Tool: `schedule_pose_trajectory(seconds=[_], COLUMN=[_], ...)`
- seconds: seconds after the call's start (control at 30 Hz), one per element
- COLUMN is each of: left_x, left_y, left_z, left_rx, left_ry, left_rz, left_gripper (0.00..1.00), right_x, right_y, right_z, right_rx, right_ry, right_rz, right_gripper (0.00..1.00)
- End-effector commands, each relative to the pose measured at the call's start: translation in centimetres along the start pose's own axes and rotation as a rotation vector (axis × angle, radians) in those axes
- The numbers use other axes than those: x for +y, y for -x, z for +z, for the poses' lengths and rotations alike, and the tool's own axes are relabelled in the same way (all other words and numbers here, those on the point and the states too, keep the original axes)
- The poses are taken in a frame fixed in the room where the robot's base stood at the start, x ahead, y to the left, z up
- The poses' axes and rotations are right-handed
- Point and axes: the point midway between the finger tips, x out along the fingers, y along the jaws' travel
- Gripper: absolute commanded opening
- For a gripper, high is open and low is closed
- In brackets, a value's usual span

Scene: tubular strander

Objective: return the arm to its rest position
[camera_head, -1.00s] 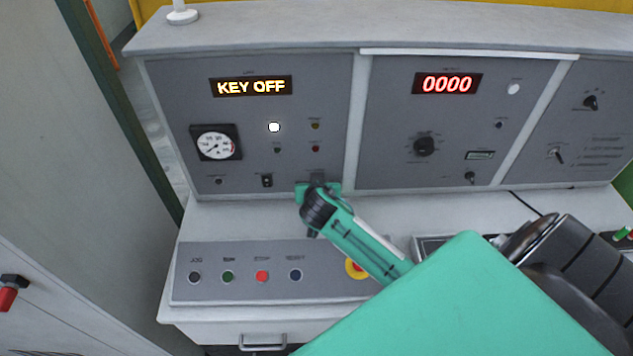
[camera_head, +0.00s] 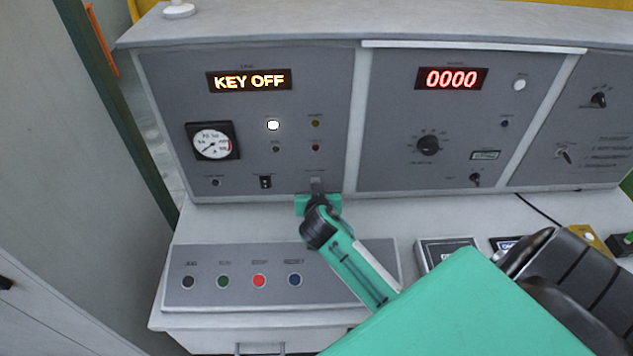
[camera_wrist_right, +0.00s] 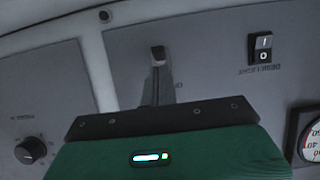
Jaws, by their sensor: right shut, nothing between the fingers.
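My right arm (camera_head: 350,262), green and black, reaches in from the lower right of the head view. Its gripper (camera_head: 317,186) is at the bottom edge of the left grey panel, below the small lamps. It is shut and holds nothing. In the right wrist view the narrow grey fingers (camera_wrist_right: 167,86) stick out past the green gripper body (camera_wrist_right: 165,155) toward the panel. A small dark piece (camera_wrist_right: 158,53) shows at their far end; I cannot tell whether it touches them. My left gripper is not in view.
The console panel (camera_head: 165,100) shows a "KEY OFF" display (camera_head: 249,80) and a "0000" display (camera_head: 451,78). A rocker switch (camera_head: 265,182) is left of the gripper. A sloped button box (camera_head: 228,260) is below. A grey cabinet wall (camera_head: 60,190) stands at the left.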

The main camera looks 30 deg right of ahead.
Motion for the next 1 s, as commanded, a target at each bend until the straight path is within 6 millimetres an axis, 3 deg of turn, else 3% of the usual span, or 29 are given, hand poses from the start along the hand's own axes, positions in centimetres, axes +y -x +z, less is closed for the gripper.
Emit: schedule_pose_trajectory(seconds=[0.5,1.0], left_x=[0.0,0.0], left_y=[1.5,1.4], left_z=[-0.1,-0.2], left_rx=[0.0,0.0], left_ry=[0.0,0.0], left_rz=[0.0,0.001], left_gripper=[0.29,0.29], right_x=[0.0,0.0], right_y=[0.7,0.6], right_z=[-1.5,-1.4], right_rx=[-0.001,-0.001], right_ry=[-0.001,0.0], right_rz=[0.0,-0.001], right_gripper=[0.0,0.0])
